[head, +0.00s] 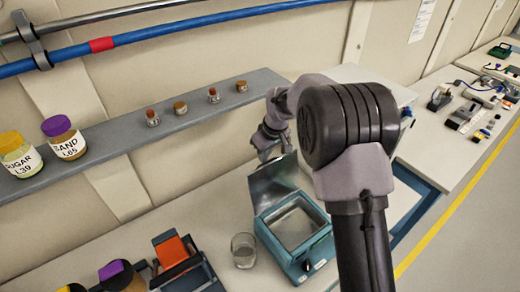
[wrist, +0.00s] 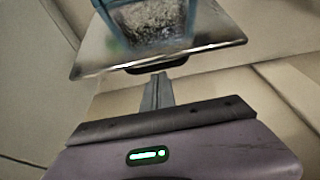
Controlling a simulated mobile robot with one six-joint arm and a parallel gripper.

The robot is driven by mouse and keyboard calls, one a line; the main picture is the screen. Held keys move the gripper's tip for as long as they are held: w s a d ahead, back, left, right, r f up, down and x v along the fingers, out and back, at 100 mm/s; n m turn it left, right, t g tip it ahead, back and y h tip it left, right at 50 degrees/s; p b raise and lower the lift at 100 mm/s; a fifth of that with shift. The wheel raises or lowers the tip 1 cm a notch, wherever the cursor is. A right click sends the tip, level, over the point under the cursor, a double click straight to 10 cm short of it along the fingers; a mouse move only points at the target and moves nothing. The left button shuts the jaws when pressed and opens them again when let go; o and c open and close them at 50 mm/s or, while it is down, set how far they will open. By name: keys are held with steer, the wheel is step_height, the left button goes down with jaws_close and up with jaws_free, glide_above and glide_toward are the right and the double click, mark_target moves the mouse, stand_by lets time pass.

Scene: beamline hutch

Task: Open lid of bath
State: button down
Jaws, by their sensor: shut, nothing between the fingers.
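The bath (head: 268,232) is a teal box with an open metal basin, on the bench in the head view. Its grey metal lid (head: 272,183) stands steeply raised at the bath's back edge, so the basin shows. My gripper (head: 268,148) is behind and above the lid's upper edge, partly hidden by my arm. In the wrist view the shut fingers (wrist: 158,80) point at the lid (wrist: 95,62) and its dark handle (wrist: 157,66). The fingertips are close to the handle; I cannot tell whether they touch. Nothing is held.
A glass beaker (head: 244,250) stands just left of the bath. A grey shelf (head: 185,120) with jars and small bottles runs along the wall behind. An orange and black device (head: 175,256) is at the front left. A white box (head: 345,72) stands behind my arm.

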steer(key=shift+s+d+f+b, duration=0.1)
steer(key=shift+b, duration=0.2)
steer(key=s+b, duration=0.1)
steer(key=b, duration=0.3)
steer(key=shift+d+f+t, duration=0.1)
steer(key=shift+d+t, duration=0.2)
steer(key=shift+d, duration=0.05)
steer(key=shift+s+d+r+t+y+b, duration=0.2)
steer(key=shift+s+d+r+b, duration=0.2)
steer(key=shift+s, duration=0.2)
steer(key=shift+s+d+r+t+y+b, duration=0.1)
steer(key=shift+s+d+r+y+b, duration=0.15)
steer(key=shift+s+r, duration=0.3)
